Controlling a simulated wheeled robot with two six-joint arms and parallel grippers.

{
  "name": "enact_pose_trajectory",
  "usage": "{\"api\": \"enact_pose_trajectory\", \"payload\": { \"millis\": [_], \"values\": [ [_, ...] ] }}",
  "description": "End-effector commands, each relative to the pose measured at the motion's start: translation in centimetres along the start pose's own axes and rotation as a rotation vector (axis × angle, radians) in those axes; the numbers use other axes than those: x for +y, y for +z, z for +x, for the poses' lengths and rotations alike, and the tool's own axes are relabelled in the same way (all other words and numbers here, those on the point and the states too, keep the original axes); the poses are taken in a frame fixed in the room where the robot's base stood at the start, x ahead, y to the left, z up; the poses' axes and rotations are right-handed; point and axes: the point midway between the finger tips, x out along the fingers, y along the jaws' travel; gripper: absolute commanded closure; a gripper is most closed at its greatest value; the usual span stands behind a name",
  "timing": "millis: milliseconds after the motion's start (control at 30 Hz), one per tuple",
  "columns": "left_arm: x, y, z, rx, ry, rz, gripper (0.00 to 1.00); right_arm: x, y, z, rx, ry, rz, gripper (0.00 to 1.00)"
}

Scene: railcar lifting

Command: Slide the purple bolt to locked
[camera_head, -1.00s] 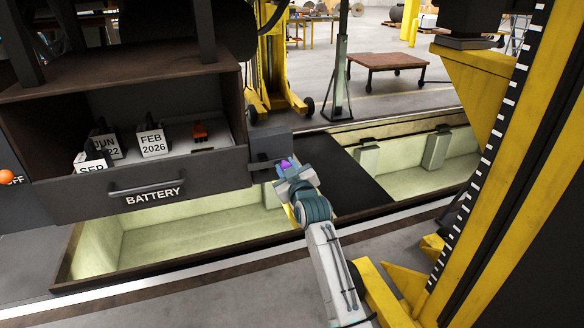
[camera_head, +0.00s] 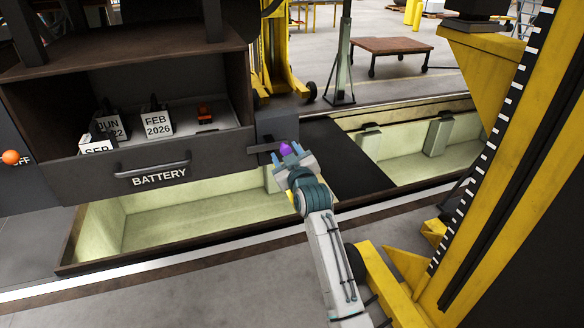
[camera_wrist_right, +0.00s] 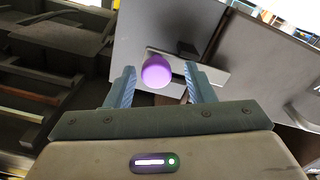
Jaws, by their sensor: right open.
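The purple bolt (camera_head: 285,149) is a small rounded purple knob on a dark grey housing (camera_head: 277,127) beside the battery drawer (camera_head: 110,182). In the right wrist view, the bolt's knob (camera_wrist_right: 156,71) sits between the two fingertips, with a pale metal bar behind it. My right gripper (camera_head: 287,156) is open, its fingers on either side of the knob and pointing at the housing; the fingers also show in the right wrist view (camera_wrist_right: 160,84). A gap shows on each side of the knob, so it is not clamped. My left gripper is out of view.
The drawer is open, holding date-marked blocks (camera_head: 156,122) and a small red item (camera_head: 204,112). A lit pit (camera_head: 180,215) lies below. A yellow lifting column (camera_head: 490,180) stands close on the right of my arm.

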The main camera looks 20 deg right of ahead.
Motion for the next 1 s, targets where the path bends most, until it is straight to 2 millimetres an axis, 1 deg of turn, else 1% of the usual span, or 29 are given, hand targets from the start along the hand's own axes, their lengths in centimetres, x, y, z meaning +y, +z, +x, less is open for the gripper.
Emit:
{"api": "enact_pose_trajectory", "payload": {
  "millis": [33, 300, 400, 500, 633, 1000],
  "values": [
    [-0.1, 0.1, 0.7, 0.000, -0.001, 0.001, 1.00, -0.2, 0.3, -1.0, 0.001, 0.000, 0.001, 0.51],
    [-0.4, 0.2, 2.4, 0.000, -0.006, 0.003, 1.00, -0.4, 0.3, -6.1, 0.001, -0.001, 0.002, 0.51],
    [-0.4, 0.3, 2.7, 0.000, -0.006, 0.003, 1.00, -0.4, 0.2, -7.5, 0.000, -0.002, 0.001, 0.51],
    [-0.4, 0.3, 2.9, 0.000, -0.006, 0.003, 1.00, -0.4, 0.1, -8.4, 0.000, -0.002, 0.001, 0.51],
    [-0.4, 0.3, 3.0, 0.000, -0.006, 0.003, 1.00, -0.4, 0.0, -8.9, 0.000, -0.002, 0.001, 0.51],
    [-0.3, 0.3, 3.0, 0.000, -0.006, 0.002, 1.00, -0.3, -0.1, -8.9, -0.001, -0.002, 0.000, 0.51]
  ]
}}
